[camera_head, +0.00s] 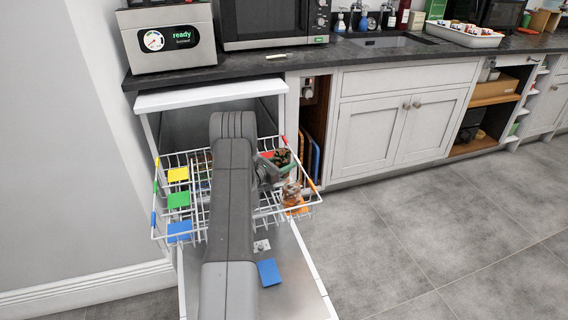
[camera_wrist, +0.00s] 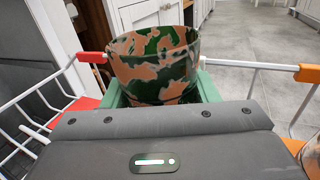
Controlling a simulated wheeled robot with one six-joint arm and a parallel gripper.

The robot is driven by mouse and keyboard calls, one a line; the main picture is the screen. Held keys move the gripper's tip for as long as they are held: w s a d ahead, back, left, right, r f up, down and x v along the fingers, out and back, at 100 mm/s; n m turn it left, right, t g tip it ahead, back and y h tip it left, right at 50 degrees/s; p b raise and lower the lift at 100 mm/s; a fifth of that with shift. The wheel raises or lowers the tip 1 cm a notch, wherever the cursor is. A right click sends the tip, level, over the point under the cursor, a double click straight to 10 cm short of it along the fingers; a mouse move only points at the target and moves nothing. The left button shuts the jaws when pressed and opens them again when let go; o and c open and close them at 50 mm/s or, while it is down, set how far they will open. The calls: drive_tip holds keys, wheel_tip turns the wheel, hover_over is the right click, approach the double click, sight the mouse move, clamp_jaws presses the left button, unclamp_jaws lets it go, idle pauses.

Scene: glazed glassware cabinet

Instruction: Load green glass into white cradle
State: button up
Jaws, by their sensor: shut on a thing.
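A glass with a green, tan and dark camouflage pattern (camera_wrist: 152,66) stands roughly upright between the green jaws of my gripper (camera_wrist: 157,95) in the wrist view. My gripper is shut on it. In the head view the same glass (camera_head: 281,157) shows at the right side of a white wire rack (camera_head: 265,211), partly hidden by my gripper. Its base is hidden by the gripper body, so I cannot tell whether it touches the rack. No separate white cradle can be made out; my arm covers the rack's middle.
An orange-patterned glass (camera_head: 293,196) stands in the rack's right front corner. Yellow (camera_head: 177,174), green (camera_head: 178,199) and blue (camera_head: 179,231) tiles lie at the rack's left. A blue piece (camera_head: 268,272) lies on the lowered door (camera_head: 290,287). The countertop (camera_head: 240,68) is above; floor is free at right.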

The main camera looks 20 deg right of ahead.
drive_tip(key=shift+f+b, duration=0.4)
drive_tip(key=shift+b, duration=0.1)
drive_tip(key=shift+f+b, duration=0.25)
drive_tip(key=shift+b, duration=0.1)
drive_tip(key=shift+r, duration=0.1)
drive_tip(key=o, duration=0.8)
drive_tip(key=shift+r, duration=0.1)
drive_tip(key=shift+r+p, duration=0.65)
drive_tip(key=shift+p, duration=0.4)
drive_tip(key=v, duration=0.7)
drive_tip(key=shift+a+f, duration=0.2)
drive_tip(key=shift+a, duration=0.1)
drive_tip(key=shift+d, duration=0.1)
